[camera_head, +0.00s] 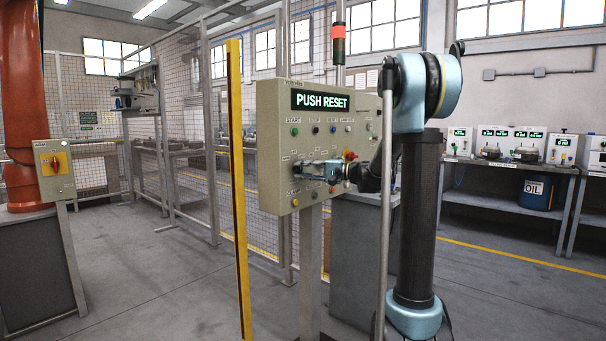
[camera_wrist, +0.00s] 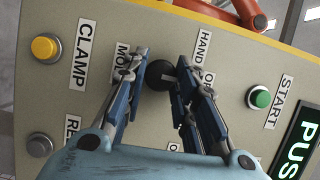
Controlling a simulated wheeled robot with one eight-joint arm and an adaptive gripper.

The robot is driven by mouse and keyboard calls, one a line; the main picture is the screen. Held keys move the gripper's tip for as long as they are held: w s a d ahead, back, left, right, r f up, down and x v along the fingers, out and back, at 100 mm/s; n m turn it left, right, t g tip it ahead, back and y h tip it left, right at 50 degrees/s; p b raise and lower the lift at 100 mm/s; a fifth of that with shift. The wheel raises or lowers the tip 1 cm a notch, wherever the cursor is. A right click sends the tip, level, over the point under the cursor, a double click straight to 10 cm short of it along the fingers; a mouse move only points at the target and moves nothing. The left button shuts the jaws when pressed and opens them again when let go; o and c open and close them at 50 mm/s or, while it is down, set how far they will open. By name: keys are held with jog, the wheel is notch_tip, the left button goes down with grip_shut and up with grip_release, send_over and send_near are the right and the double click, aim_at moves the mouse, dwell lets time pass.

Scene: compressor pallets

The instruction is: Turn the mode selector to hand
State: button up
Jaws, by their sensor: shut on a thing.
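The mode selector is a round black knob (camera_wrist: 158,75) on the beige control panel (camera_head: 268,110). In the wrist view it sits between the partly hidden MODE label and the HAND label (camera_wrist: 204,45). My gripper (camera_wrist: 161,60) has its two blue fingers on either side of the knob and is shut on it. In the head view my gripper (camera_head: 300,171) is at the panel's lower left part and hides the knob. The pointer direction of the selector cannot be made out.
The panel display (camera_head: 320,101) reads PUSH RESET. A yellow clamp button (camera_wrist: 45,48) and a green start button (camera_wrist: 259,97) are near my fingers. A yellow post (camera_head: 237,190) stands just left of the panel, with mesh fencing behind.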

jog(key=shift+s+f, duration=0.1)
jog(key=n+h, duration=0.2)
jog(key=n, duration=0.1)
jog(key=shift+n, duration=0.4)
jog(key=shift+n+t+h, duration=0.4)
jog(key=shift+n+h, duration=0.4)
jog(key=shift+n, duration=0.7)
jog(key=o, duration=1)
jog(key=shift+r, duration=0.2)
jog(key=shift+o, duration=0.2)
